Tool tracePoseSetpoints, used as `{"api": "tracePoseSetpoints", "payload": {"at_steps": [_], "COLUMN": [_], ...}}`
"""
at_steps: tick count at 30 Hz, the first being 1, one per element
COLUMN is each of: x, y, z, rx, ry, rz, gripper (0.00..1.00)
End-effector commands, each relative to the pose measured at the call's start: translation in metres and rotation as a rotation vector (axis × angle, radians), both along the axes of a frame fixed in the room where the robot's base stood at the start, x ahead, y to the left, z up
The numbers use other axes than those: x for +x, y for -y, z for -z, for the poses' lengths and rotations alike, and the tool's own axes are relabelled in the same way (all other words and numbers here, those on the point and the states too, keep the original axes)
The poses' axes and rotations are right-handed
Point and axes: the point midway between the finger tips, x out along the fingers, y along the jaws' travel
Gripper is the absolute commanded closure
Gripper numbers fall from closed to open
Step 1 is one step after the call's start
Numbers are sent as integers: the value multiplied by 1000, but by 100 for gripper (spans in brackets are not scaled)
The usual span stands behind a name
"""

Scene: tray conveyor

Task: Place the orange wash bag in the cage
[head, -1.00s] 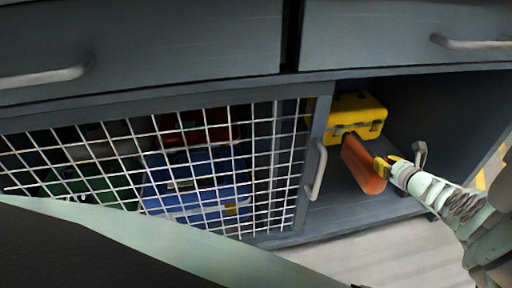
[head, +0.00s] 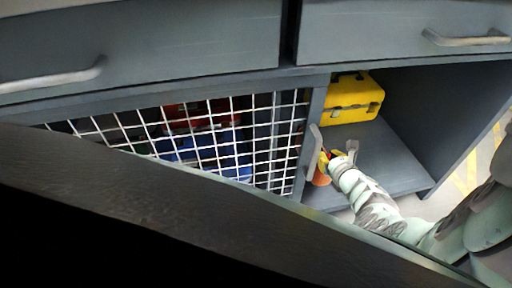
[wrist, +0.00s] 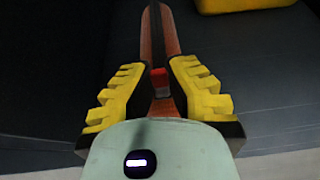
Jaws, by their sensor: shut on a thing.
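The orange wash bag (head: 320,178) shows only as a small patch beside the mesh door's edge in the head view; my gripper and the door handle hide much of it. In the wrist view the wash bag (wrist: 157,35) is seen edge-on, pointing away from me between the yellow fingers. My gripper (head: 328,158) is shut on it; the fingers also show in the wrist view (wrist: 158,85). The cage has a white wire mesh front (head: 215,140) on the left. My gripper is at its right edge, close to the handle.
A yellow toolbox (head: 353,97) stands at the back of the open compartment on the right; its shelf (head: 385,160) is otherwise mostly clear. A red case (head: 195,113) and a blue case (head: 205,150) are behind the mesh. A grey handle (head: 314,150) stands out at the door's edge. Drawers (head: 400,35) run above.

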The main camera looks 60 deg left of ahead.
Motion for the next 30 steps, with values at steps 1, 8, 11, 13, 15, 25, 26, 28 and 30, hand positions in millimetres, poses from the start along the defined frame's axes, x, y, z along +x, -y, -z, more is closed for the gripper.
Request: {"api": "tracePoseSetpoints", "payload": {"at_steps": [1,8,11,13,15,25,26,28,30], "x": [-1,-1,-2,-1,-1,-1,-1,-1,-1], "y": [-3,-3,-3,-3,-2,-1,-1,-1,-1], "z": [-1,21,33,36,35,35,35,35,35], "rx": [4,3,4,4,3,-1,-1,-1,-1], "ry": [4,3,3,4,3,2,2,2,2], "rz": [-3,-3,-4,-3,-3,-1,-1,-1,0], "gripper": [100,100,100,100,100,68,66,66,66]}}
